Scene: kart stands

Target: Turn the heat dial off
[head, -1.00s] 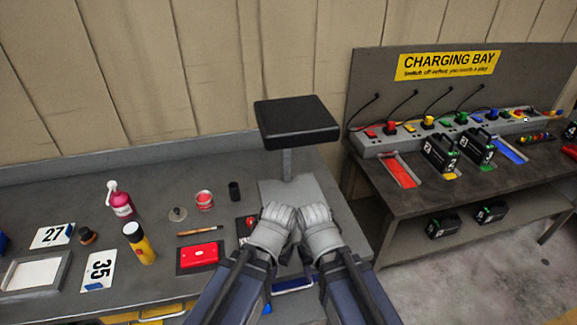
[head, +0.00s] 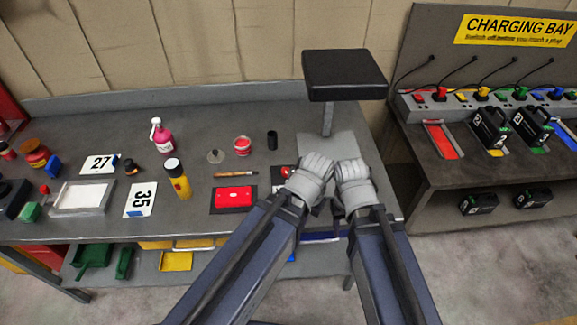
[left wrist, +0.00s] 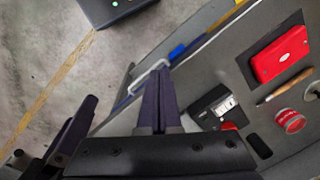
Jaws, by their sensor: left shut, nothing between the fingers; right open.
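No heat dial can be made out for certain. A small black box (left wrist: 213,106) with a white label and a red part (left wrist: 229,126) shows in the left wrist view. In the head view a red part (head: 286,171) shows beside my left gripper, which hides most of what lies there. My left gripper (head: 316,166) is shut and empty over the bench; its closed fingers (left wrist: 160,92) show in the left wrist view, apart from the box. My right gripper (head: 351,168) is beside it, open, its fingertips hard to make out. A black plate (head: 345,74) stands on a post behind both.
The charging bench (head: 430,181) is at the right, across a gap.

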